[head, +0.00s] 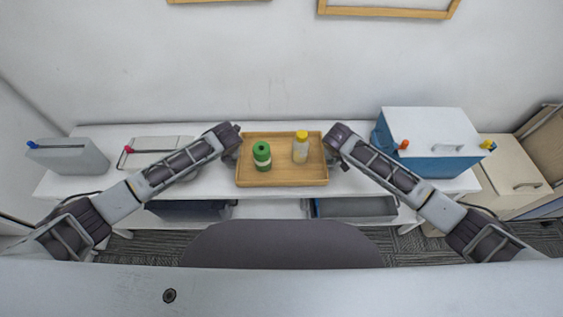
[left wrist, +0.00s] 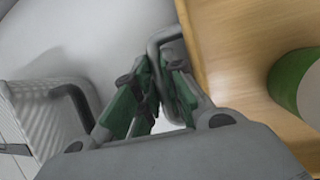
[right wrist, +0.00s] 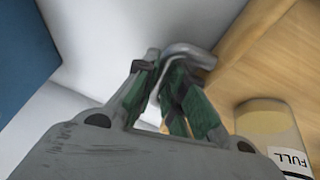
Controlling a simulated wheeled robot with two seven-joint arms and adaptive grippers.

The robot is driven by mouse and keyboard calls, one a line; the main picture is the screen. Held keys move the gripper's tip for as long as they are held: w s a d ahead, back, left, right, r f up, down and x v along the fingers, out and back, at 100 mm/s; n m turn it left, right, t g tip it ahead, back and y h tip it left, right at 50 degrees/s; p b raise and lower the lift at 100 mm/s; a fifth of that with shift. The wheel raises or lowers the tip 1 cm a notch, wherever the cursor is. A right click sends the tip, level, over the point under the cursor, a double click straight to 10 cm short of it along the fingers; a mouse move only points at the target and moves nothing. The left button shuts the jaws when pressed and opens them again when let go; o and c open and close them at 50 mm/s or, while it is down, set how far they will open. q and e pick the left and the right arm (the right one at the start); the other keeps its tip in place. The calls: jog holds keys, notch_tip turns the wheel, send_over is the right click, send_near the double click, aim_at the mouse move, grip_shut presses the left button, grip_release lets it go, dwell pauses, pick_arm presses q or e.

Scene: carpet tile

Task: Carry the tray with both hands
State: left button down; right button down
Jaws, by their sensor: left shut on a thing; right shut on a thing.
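A wooden tray (head: 282,179) with a raised rim is in the middle of the white table in the head view. A green bottle or canister (head: 262,157) and a clear bottle with a yellow cap (head: 300,148) stand upright on it. My left gripper (head: 236,150) is at the tray's left side; in the left wrist view (left wrist: 160,75) its fingers are shut on a grey metal handle (left wrist: 165,38). My right gripper (head: 331,150) is at the right side; in the right wrist view (right wrist: 165,85) it is shut on the other handle (right wrist: 190,52). Whether the tray touches the table is unclear.
A blue and white box (head: 432,140) stands right of the tray on the white table (head: 215,186). A grey container (head: 68,156) and a white basket-like thing (head: 155,150) stand to the left. A dark chair back (head: 282,245) is in front.

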pick_arm(q)
jog(key=shift+f, duration=0.25)
pick_arm(e)
jog(key=shift+f, duration=0.25)
pick_arm(q)
jog(key=c, duration=1.5)
grip_release()
jog(key=shift+c, duration=0.2)
pick_arm(e)
jog(key=c, duration=1.5)
grip_release()
jog(key=shift+c, duration=0.2)
pick_arm(q)
jog(key=shift+o, duration=0.2)
pick_arm(e)
jog(key=shift+o, duration=0.2)
pick_arm(q)
jog(key=shift+d, duration=0.15)
pick_arm(e)
jog(key=shift+a, duration=0.15)
pick_arm(q)
jog(key=shift+r, duration=0.1)
jog(key=shift+v, duration=1.85)
jog(key=shift+a+v, duration=0.2)
jog(key=shift+v, duration=1.85)
pick_arm(e)
jog(key=shift+r, duration=0.15)
jog(key=v, duration=1.1)
jog(key=shift+s+r, duration=0.15)
jog(key=shift+r, duration=0.15)
